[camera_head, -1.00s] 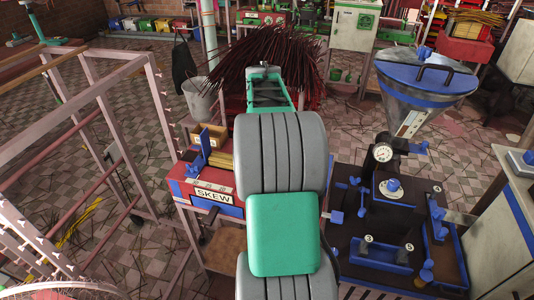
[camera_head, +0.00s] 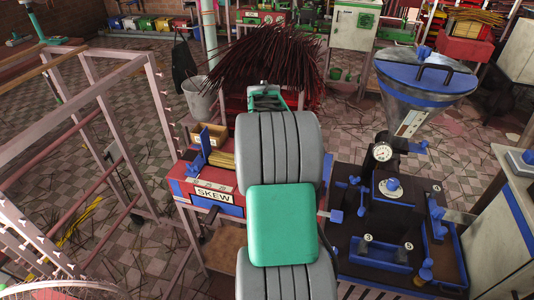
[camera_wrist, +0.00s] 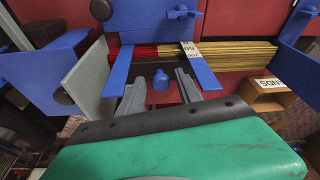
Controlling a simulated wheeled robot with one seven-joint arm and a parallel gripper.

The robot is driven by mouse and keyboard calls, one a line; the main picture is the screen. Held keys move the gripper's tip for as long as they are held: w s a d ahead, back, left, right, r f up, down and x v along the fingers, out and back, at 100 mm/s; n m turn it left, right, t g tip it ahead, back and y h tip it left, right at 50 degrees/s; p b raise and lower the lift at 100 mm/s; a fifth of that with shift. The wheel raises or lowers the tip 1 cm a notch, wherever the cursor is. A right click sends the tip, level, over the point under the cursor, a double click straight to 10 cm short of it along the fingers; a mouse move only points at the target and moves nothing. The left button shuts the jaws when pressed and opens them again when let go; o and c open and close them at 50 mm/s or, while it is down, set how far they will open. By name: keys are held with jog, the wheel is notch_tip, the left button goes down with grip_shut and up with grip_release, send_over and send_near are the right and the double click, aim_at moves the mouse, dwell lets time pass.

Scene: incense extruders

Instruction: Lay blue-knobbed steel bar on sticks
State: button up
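In the wrist view my gripper (camera_wrist: 160,90) is open, its two grey fingers apart. A blue knob (camera_wrist: 160,80) shows between the fingertips, with a gap visible on each side. The steel bar under it cannot be made out. A bundle of yellowish sticks (camera_wrist: 240,55) lies just beyond, with two blue strips across or above it. The sticks also show in the head view (camera_head: 221,160), on the red bench marked SKEW (camera_head: 180,185). My arm hides my gripper and the knob in the head view.
A wooden box (camera_wrist: 269,93) sits right of the fingers in the wrist view. A grey plate (camera_wrist: 88,80) and blue bracket (camera_wrist: 40,75) stand close at the left. A black-topped machine with a blue hopper (camera_head: 420,80) is on the right. A pinkish metal rack (camera_head: 160,95) stands left.

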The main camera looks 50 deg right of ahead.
jog(key=shift+o, duration=0.3)
jog(key=shift+r, duration=0.7)
jog(key=v, duration=1.1)
jog(key=a+f+n+t+y, duration=0.15)
jog(key=a+n, duration=0.45)
jog(key=a, duration=1.6)
jog(key=s+a+f+n, duration=0.2)
jog(key=s+a+f, duration=0.1)
jog(key=a, duration=0.3)
jog(key=s+a+f+n, duration=0.2)
jog(key=s+a, duration=0.3)
jog(key=a, duration=0.2)
jog(key=shift+a+f+n+y+b, duration=0.2)
jog(key=shift+f+n+y+b, duration=0.15)
jog(key=shift+y+b, duration=0.1)
jog(key=shift+s, duration=0.1)
